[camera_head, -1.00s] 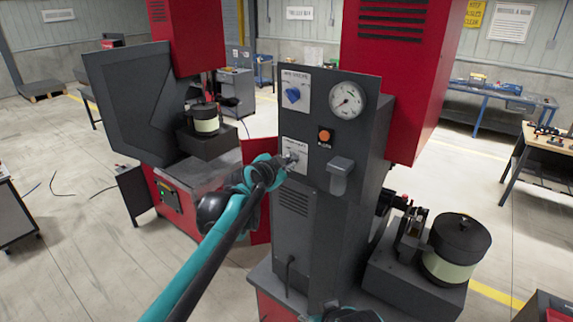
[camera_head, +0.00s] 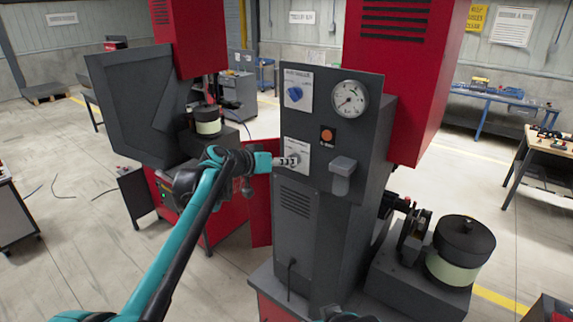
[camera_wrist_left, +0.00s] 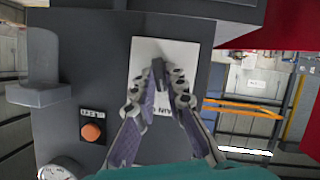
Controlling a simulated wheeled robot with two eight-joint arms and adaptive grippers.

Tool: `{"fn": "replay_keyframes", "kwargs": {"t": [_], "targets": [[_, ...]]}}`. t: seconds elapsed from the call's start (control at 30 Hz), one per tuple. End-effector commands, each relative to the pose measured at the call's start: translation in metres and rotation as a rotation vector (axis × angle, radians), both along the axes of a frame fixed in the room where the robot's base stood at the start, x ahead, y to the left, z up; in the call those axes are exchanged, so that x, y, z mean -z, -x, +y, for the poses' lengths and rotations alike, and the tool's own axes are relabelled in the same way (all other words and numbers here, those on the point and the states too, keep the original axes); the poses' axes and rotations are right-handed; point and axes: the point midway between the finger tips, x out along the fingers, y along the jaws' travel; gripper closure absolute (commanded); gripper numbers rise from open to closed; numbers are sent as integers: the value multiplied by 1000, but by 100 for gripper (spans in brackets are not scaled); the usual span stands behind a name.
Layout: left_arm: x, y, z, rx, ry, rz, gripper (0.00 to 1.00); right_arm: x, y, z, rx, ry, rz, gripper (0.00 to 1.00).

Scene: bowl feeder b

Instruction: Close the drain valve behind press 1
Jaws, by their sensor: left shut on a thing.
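The drain valve is on the dark grey control panel (camera_head: 313,205) of the press column, on a white label plate (camera_head: 290,143) below the blue knob. My left gripper (camera_head: 291,161) reaches this plate from the left. In the left wrist view the valve's dark handle (camera_wrist_left: 158,68) stands in front of the white plate (camera_wrist_left: 180,50). The left gripper (camera_wrist_left: 159,82) is shut on this handle, a fingertip on each side. Part of the handle and label is hidden by the fingers. My right gripper is not in view.
A blue knob (camera_head: 294,94), a round gauge (camera_head: 350,99), an orange button (camera_head: 327,134) and a grey protruding block (camera_head: 343,176) are near the valve. A bowl feeder (camera_head: 461,250) stands right. Another red press (camera_head: 190,38) stands behind on the left.

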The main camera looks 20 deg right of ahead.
Motion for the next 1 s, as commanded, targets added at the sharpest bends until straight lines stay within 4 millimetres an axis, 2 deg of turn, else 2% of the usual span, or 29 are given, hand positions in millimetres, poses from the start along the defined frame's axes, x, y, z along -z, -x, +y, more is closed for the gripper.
{"fn": "replay_keyframes", "kwargs": {"t": [0.5,1.0], "targets": [[3,-3,1,0,234,299,100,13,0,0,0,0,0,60],[2,-3,1,1,295,377,100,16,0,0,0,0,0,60]]}}
